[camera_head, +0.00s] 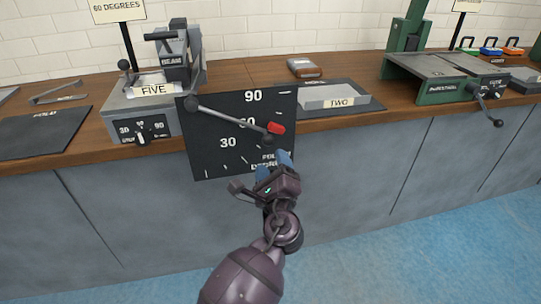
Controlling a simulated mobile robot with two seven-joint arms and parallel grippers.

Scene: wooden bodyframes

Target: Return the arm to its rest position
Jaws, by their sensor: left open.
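My left arm reaches up from the bottom middle of the head view. Its gripper (273,166) has blue fingertips, is open and seems empty. It is in front of the lower right part of a black dial board (215,135) marked 30 and 90, with the middle number partly hidden by a lever. My right gripper is not in view.
A grey machine (140,112) labelled FIVE stands behind the board's left side. A grey block (335,97) labelled TWO lies on a dark mat. A green machine (440,78) stands at right. The wooden counter (75,143) edges a grey cabinet; blue floor (430,260) in front is clear.

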